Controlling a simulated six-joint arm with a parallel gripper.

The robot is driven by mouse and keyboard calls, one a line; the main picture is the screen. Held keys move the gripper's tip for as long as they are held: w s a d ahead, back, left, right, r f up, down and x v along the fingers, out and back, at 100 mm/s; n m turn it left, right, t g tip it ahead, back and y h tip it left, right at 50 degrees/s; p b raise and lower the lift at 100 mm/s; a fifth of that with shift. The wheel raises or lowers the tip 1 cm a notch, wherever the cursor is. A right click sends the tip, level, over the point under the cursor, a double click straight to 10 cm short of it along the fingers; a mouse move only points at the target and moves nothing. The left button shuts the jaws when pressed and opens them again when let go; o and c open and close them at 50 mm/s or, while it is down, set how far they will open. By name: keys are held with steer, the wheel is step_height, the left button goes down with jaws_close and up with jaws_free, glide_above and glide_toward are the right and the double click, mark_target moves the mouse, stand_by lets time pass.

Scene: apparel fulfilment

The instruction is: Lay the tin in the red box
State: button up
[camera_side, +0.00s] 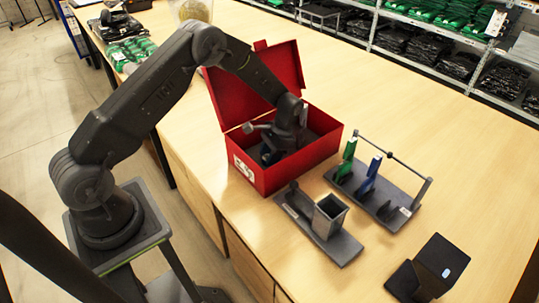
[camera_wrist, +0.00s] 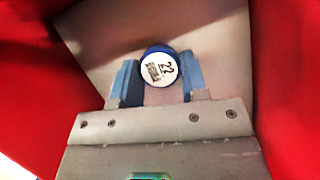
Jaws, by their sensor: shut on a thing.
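The red box (camera_side: 258,176) stands on the wooden table with its lid (camera_side: 228,102) raised at the back. My gripper (camera_side: 270,155) reaches down inside the box, and its fingertips are partly hidden by the front wall in the side view. In the wrist view my gripper (camera_wrist: 157,85) is shut on the tin (camera_wrist: 158,68), which has a blue rim and a white round end marked 22. Red box walls (camera_wrist: 285,70) show on both sides, with the grey floor behind the tin. I cannot tell whether the tin touches the floor.
A grey stand with a square cup (camera_side: 329,215) is in front of the box. A rack (camera_side: 392,212) holding green and blue items stands to its right. A black holder (camera_side: 432,268) is near the front right. The table behind the rack is clear.

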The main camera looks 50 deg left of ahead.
steer(key=shift+f, duration=0.15)
steer(key=o, duration=0.9)
